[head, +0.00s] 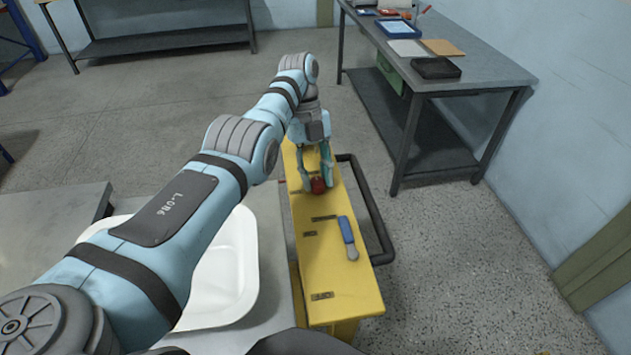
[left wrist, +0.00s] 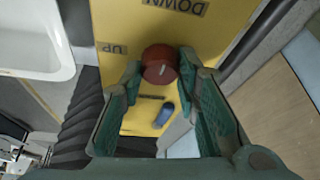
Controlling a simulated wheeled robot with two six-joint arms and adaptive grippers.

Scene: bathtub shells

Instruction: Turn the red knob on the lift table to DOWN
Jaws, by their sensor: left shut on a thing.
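The red knob (head: 318,185) sits on the yellow top panel of the lift table (head: 345,290). My left gripper (head: 316,180) reaches down to it, its two fingers shut on the knob's sides. In the left wrist view the red knob (left wrist: 160,62) shows between the fingertips, with a short pale mark on its face. The DOWN label (left wrist: 176,6) lies beyond the knob and the UP label (left wrist: 112,48) to its left. I cannot tell for sure which label the mark points at. My right gripper is not in view.
A blue-handled tool (head: 347,230) lies on the yellow panel, nearer than the knob. A black rail (head: 372,205) runs along the panel's right side. A white tub shell (head: 235,265) lies left of it, partly behind my arm. A grey workbench (head: 490,75) stands back right.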

